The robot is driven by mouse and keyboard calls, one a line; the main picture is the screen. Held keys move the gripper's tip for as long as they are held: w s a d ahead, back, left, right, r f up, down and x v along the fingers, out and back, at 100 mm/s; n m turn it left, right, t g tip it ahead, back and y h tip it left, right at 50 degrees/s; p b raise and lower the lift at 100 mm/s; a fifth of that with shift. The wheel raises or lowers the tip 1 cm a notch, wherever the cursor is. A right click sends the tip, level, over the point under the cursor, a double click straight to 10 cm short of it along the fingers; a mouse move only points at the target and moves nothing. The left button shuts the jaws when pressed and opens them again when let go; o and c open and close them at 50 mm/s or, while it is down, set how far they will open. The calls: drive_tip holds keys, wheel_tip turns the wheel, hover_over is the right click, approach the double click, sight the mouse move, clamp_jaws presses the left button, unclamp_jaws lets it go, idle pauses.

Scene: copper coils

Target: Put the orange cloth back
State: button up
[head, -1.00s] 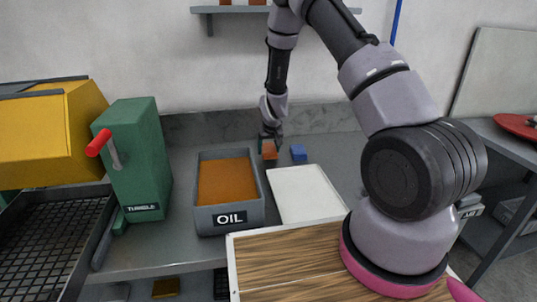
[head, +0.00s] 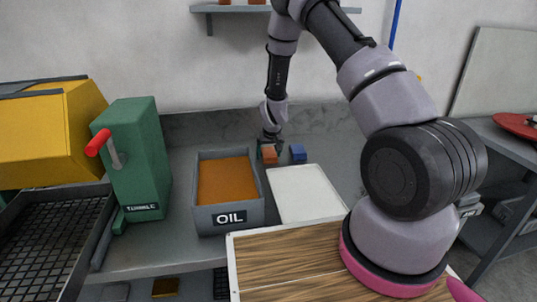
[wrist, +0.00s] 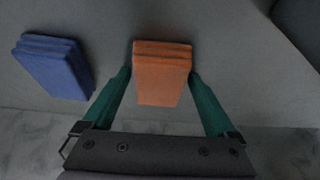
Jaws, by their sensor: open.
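The orange cloth (head: 269,154), a small folded stack, lies on the grey bench behind the white tray. It also shows in the wrist view (wrist: 161,75). My gripper (head: 269,143) is just behind it in the head view. In the wrist view my gripper (wrist: 160,85) is open, with one green finger on each side of the orange cloth. A narrow gap shows on the left, and the right finger is very close to the cloth; I cannot tell whether it touches.
A folded blue cloth (head: 298,153) lies just right of the orange one. The back wall is close behind my gripper.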

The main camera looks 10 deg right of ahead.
drive_tip(key=s+d+r+m+y, duration=0.1)
drive_tip(key=s+r, duration=0.4)
drive_tip(key=r, duration=0.7)
drive_tip(key=s+d+r+t, duration=0.1)
drive_tip(key=s+r, duration=0.4)
drive_tip(key=r, duration=0.7)
drive_tip(key=s+d+r+m+y, duration=0.1)
drive_tip(key=s+r, duration=0.5)
drive_tip(key=r, duration=0.6)
drive_tip(key=s+d+r+m+t, duration=0.1)
drive_tip(key=s+r, duration=0.3)
drive_tip(key=s, duration=0.6)
drive_tip(key=s+d+r+m, duration=0.1)
drive_tip(key=s+r, duration=0.4)
drive_tip(key=s, duration=0.5)
drive_tip(key=shift+d+r+t, duration=0.3)
drive_tip(key=shift+d+t, duration=0.1)
drive_tip(key=shift+d, duration=0.05)
